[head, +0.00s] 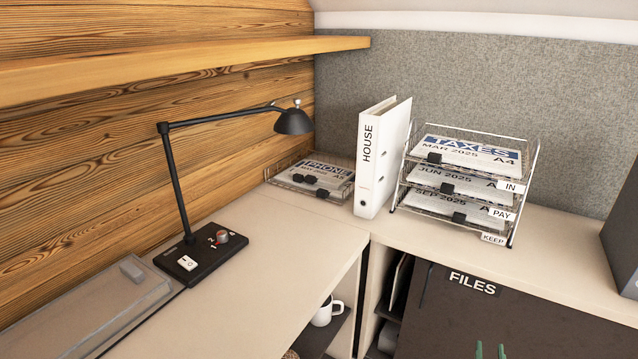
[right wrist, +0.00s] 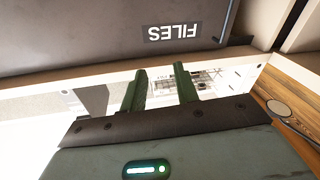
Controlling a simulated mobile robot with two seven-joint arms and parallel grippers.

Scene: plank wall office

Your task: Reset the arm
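My right gripper (head: 490,350) shows only its two green fingertips at the bottom edge of the head view, in front of the dark FILES cabinet front (head: 455,325). In the right wrist view the same gripper (right wrist: 162,85) has its two green fingers apart with nothing between them. It is open and empty. The FILES panel (right wrist: 110,35) appears upside down beyond the fingers there. My left gripper and left arm are not in view.
A black desk lamp (head: 178,190) stands on the left desk. A white HOUSE binder (head: 375,165), a wire tray rack (head: 525,180) and a PHONE tray (head: 310,180) stand at the back. A mug (head: 322,314) sits below the desk.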

